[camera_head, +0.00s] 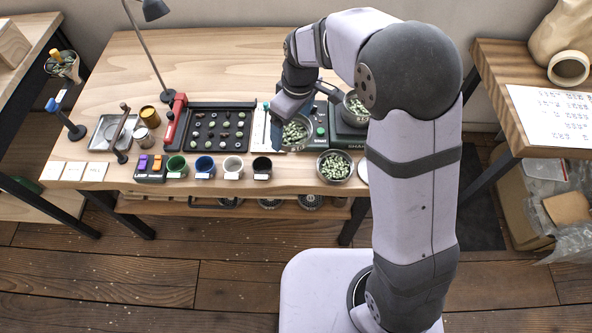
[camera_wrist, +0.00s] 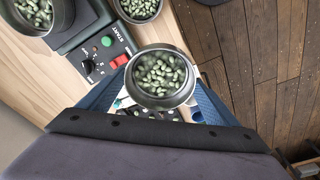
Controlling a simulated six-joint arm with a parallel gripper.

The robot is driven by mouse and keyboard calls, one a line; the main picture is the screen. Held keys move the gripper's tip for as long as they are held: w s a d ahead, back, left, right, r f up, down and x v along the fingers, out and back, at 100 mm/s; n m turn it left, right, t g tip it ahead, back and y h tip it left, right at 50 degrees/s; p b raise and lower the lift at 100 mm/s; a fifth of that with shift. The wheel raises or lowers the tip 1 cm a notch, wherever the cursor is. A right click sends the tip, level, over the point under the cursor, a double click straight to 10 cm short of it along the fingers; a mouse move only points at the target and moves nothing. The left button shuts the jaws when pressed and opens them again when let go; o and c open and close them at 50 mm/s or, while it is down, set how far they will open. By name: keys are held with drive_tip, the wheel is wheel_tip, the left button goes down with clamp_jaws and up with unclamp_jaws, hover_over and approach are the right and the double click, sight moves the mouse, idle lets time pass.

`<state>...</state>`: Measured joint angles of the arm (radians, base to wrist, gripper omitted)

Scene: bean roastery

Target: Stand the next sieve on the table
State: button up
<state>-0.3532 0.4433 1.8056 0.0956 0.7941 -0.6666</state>
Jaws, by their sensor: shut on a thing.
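My gripper (camera_head: 287,112) is shut on a round metal sieve (camera_head: 295,134) full of pale green beans. In the wrist view the held sieve (camera_wrist: 160,78) is upright between the blue fingers. It is over the table, left of the shaker; I cannot tell whether its base touches anything. A second sieve (camera_head: 335,166) with beans stands at the table's front edge, right of the held one; it also shows in the wrist view (camera_wrist: 138,9). A third sieve (camera_head: 357,106) with beans sits on the dark shaker machine (camera_head: 349,132), partly hidden by my arm in the head view.
The table (camera_head: 232,62) holds a black tray of beans (camera_head: 217,127) left of the gripper. Several small cups (camera_head: 203,167) line the front edge. The shaker's control panel (camera_wrist: 102,52) is close beside the held sieve. The back of the table is clear except for a lamp (camera_head: 150,40).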

sight(297, 140)
drive_tip(key=s+f, duration=0.1)
drive_tip(key=s+d+f+m, duration=0.1)
drive_tip(key=f, duration=0.1)
drive_tip(key=s+d+f+m, duration=0.1)
drive_tip(key=s+f, duration=0.1)
drive_tip(key=shift+f, duration=0.2)
drive_tip(key=shift+w+a+f+m, duration=0.1)
drive_tip(key=shift+w+a+m, duration=0.05)
drive_tip(key=shift+w+m, duration=0.35)
drive_tip(key=shift+w+a+f+m, duration=0.15)
drive_tip(key=shift+w+m, duration=0.15)
drive_tip(key=shift+w, duration=0.3)
drive_tip(key=shift+w+a+r+m, duration=0.1)
drive_tip(key=shift+w+r+m, duration=0.05)
drive_tip(key=shift+w+m, duration=0.15)
drive_tip(key=shift+f+p, duration=1)
drive_tip(key=shift+f, duration=4)
